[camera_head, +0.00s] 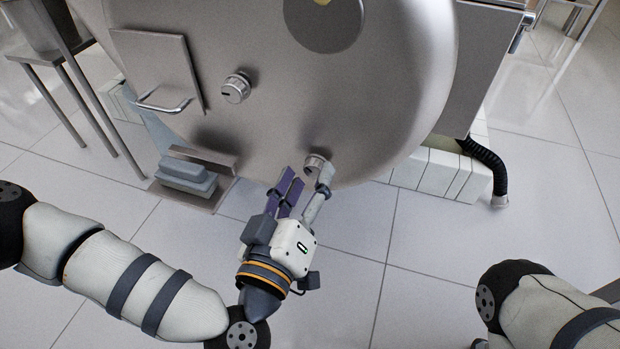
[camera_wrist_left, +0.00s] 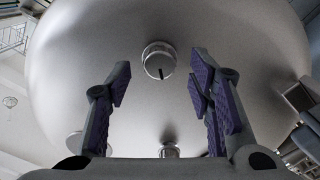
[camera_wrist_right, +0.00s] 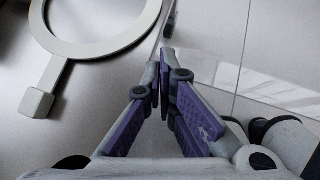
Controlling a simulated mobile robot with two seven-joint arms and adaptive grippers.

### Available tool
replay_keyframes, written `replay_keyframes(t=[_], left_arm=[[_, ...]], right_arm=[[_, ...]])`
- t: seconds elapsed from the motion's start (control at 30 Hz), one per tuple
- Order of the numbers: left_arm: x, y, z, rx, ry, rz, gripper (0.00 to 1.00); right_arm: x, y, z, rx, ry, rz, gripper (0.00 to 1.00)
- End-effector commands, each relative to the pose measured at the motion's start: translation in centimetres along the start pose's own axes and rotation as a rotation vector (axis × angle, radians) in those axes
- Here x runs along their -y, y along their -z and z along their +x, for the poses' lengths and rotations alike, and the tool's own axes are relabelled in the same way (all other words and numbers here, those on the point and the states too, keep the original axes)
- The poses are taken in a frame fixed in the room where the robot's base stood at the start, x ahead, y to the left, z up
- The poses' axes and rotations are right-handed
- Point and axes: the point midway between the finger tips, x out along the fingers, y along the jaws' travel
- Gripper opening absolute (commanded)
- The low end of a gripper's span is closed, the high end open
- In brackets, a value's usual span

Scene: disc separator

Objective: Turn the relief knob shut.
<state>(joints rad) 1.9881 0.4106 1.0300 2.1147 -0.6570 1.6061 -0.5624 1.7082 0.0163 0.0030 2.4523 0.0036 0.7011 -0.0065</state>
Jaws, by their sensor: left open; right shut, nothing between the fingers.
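Two round metal knobs sit on the big grey drum. The upper knob (camera_head: 237,88) has a dark slot mark and is clear of my grippers. The lower knob (camera_head: 317,165) is close to the fingertips of my left gripper (camera_head: 308,179), partly hidden by a finger. No label shows which knob is the relief knob. In the left wrist view, a knob (camera_wrist_left: 159,61) with a near-upright dark mark appears between the open, empty fingers; contact cannot be told. My right gripper (camera_wrist_right: 165,75) is shut and empty, away from the drum.
A square hatch (camera_head: 158,72) with a bar handle is on the drum's left. Grey blocks (camera_head: 187,180) lie on a low tray below. A black hose (camera_head: 485,160) is at right. A pale ring-shaped part (camera_wrist_right: 52,45) shows in the right wrist view. Tiled floor in front is clear.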

Motion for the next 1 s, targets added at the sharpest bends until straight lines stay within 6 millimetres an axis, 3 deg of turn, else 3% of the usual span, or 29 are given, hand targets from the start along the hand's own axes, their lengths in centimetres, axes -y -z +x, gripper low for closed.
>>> replay_keyframes(t=[0.13, 0.4, 0.63, 1.0], left_arm=[[0.1, -0.1, 1.6, 0.001, 0.0, 0.0, 0.48], [-0.1, 0.0, 1.9, 0.0, 0.0, 0.0, 0.48], [-0.1, 0.0, 1.9, 0.001, 0.0, -0.001, 0.0], [-0.1, 0.0, 1.9, 0.0, 0.0, -0.006, 0.0]], right_arm=[[0.0, 0.1, 0.5, 0.013, -0.001, -0.001, 0.0], [-0.1, 0.1, 0.5, 0.014, -0.001, -0.001, 0.0], [-0.1, 0.1, 0.5, 0.014, -0.001, -0.001, 0.0], [0.0, 0.1, 0.4, 0.013, -0.001, -0.001, 0.0]])
